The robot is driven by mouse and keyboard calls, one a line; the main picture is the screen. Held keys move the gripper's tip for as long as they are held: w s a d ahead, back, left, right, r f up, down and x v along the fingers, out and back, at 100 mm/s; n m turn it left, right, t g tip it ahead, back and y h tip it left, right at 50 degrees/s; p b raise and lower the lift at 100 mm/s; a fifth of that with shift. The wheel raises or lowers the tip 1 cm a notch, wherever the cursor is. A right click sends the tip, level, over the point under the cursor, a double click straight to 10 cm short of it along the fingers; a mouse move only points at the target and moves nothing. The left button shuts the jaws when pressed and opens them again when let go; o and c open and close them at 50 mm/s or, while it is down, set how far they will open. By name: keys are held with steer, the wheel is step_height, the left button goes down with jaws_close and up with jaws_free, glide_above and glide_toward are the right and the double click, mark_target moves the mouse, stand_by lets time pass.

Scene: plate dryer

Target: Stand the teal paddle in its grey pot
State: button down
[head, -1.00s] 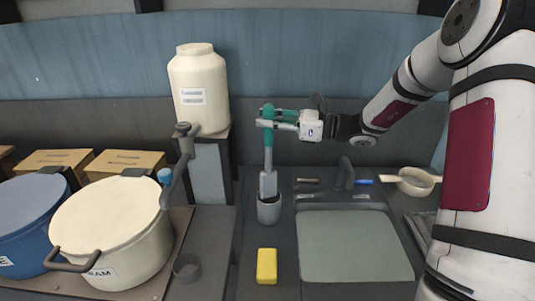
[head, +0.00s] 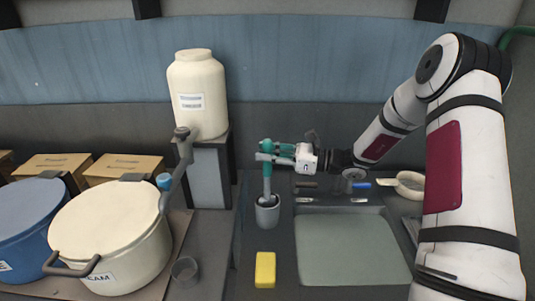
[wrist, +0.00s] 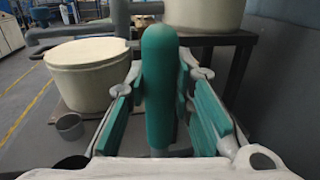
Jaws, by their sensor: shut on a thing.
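The teal paddle (head: 267,184) hangs upright in my gripper (head: 268,152), which is shut on its teal handle near the top. In the wrist view the rounded teal handle (wrist: 159,85) stands between the two finger pads. The grey pot (head: 268,217) stands on the counter right below my gripper. The paddle's lower end is inside the pot's mouth, and the pot wall hides it. I cannot tell whether it touches the bottom.
A yellow sponge (head: 265,269) lies in front of the pot. A large cream pot (head: 110,235) and a cream canister (head: 199,95) stand to the left. A small grey cup (head: 185,270) is nearby.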

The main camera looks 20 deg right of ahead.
steer(key=shift+f, duration=0.15)
steer(key=c, duration=1.4)
jaws_free()
